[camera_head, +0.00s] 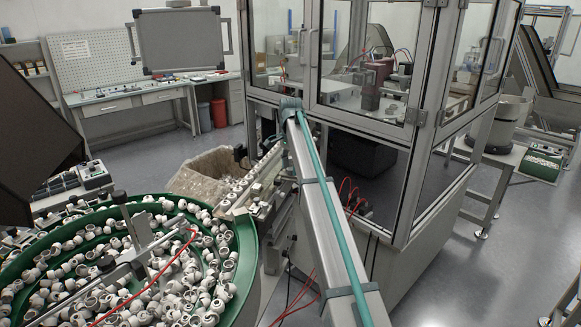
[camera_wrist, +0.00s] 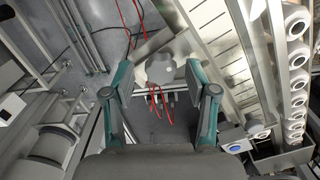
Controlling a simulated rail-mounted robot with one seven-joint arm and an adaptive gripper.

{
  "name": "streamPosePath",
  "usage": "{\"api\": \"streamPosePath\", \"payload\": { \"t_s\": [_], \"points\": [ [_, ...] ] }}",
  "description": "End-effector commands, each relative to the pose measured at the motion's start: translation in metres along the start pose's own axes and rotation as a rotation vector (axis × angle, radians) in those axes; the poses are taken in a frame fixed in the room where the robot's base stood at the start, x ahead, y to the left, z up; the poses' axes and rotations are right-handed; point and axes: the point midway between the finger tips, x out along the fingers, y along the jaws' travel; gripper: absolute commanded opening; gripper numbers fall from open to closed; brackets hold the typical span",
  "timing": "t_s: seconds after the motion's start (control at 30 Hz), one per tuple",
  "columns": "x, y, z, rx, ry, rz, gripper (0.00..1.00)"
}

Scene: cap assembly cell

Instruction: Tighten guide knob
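The guide knob (camera_wrist: 160,69) is a grey, rounded, lobed knob near the upper middle of the wrist view. My gripper (camera_wrist: 158,78) is open, with one teal and grey finger on the left and one on the right. The knob appears between the two fingertips, with a visible gap on each side. I cannot tell whether the fingertips are level with the knob or short of it. In the head view I cannot make out the knob, and my arm hides part of the area by the feed rail.
A green bowl feeder (camera_head: 252,258) full of white caps stands at the front left. A line of white caps (camera_wrist: 297,82) runs along a rail at the wrist view's right. Red cables (camera_wrist: 158,98) hang near the knob. A glass-walled cell (camera_head: 352,122) stands right of the feed rail.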

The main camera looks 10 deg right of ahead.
Motion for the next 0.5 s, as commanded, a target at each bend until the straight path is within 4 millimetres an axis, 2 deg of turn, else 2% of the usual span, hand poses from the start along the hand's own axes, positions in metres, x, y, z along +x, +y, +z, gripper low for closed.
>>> {"api": "streamPosePath", "payload": {
  "t_s": [0.27, 0.5],
  "points": [
    [-0.002, -0.001, 0.000, -0.002, 0.000, -0.002, 0.59],
    [-0.019, -0.002, 0.000, -0.002, 0.000, -0.003, 0.59]
  ]
}}
